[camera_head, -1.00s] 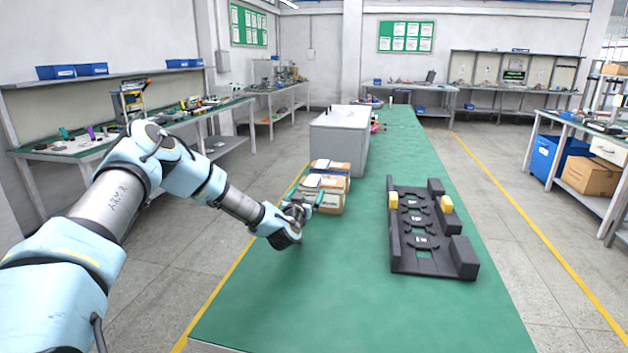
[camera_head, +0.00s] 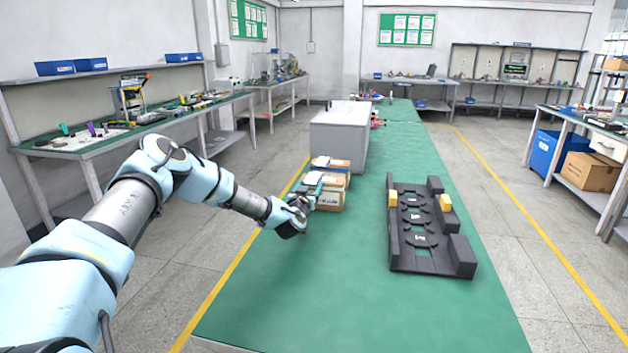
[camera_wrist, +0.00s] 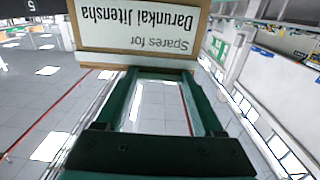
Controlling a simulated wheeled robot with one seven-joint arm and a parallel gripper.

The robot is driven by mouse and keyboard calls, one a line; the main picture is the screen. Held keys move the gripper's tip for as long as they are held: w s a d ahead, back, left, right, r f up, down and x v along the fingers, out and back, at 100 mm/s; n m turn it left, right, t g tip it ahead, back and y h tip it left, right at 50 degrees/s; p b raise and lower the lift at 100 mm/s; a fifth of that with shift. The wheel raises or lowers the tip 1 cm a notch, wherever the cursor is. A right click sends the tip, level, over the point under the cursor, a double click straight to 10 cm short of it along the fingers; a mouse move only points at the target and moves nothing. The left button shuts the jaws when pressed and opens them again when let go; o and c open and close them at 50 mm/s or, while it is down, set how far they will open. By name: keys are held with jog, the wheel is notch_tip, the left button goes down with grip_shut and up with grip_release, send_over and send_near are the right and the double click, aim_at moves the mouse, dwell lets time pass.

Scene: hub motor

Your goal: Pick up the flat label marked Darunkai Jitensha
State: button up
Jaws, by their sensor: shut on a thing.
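In the wrist view the flat label (camera_wrist: 138,40) is a pale card reading "Spares for Darunkai Jitensha", upside down, on a brown backing. In the head view my gripper (camera_head: 308,190) is at the left near corner of a group of brown cartons (camera_head: 331,199) on the green table (camera_head: 290,290). The label cannot be clearly told apart from the cartons there. Whether it touches them is hidden.
A black fixture tray (camera_head: 400,255) with yellow blocks (camera_head: 446,202) lies right of the cartons. A grey cabinet (camera_head: 338,143) stands behind them. The near part of the table is clear. A cluttered workbench (camera_head: 95,145) stands to the left.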

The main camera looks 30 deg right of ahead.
jog(key=c, duration=0.6)
jog(key=shift+r, duration=0.1)
jog(key=shift+c, duration=0.2)
